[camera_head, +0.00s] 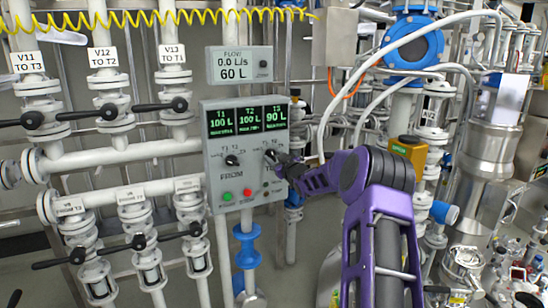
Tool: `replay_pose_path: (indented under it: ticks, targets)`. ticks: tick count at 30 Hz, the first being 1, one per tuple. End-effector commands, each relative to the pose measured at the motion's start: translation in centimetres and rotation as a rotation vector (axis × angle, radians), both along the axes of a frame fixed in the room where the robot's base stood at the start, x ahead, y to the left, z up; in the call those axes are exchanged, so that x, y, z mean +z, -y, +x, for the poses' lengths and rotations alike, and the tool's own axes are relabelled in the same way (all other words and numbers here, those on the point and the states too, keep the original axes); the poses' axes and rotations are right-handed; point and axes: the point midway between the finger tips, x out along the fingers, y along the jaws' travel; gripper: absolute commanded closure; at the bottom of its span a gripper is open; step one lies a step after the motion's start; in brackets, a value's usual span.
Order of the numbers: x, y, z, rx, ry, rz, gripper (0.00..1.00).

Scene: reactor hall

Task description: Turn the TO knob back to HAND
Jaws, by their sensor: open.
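The grey control box (215,180) is fixed in the middle of the view. It carries a dark FROM knob (232,160) on the left. The dark TO knob (270,155) is to its right, and my gripper is close to it from the right. My gripper (280,160) is dark, at the end of my purple arm, and small in view. It is open, with its tips at or very near the TO knob; I cannot tell whether they touch it. The gripper partly hides the TO knob and its label, so the knob's setting is not readable.
The box's screens (248,118) read 100 L, 100 L and 90 L. A green button (227,196) and a red button (247,193) sit below. A flow display (239,65) above reads 60 L. Pipes and black-handled valves (110,112) crowd the left.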

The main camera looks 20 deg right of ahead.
Motion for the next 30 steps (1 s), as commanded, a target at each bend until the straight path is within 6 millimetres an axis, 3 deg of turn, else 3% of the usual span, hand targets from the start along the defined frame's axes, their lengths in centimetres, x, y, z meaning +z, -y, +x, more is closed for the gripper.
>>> replay_pose_path:
  ticks: [5, 12, 30]
  targets:
    - [-0.02, -0.02, -0.01, 0.000, 0.000, 0.000, 0.57]
    - [-0.01, -0.01, -0.02, 0.000, 0.000, 0.000, 1.00]
    - [-0.40, -0.13, 0.00, 0.001, 0.003, -0.079, 1.00]
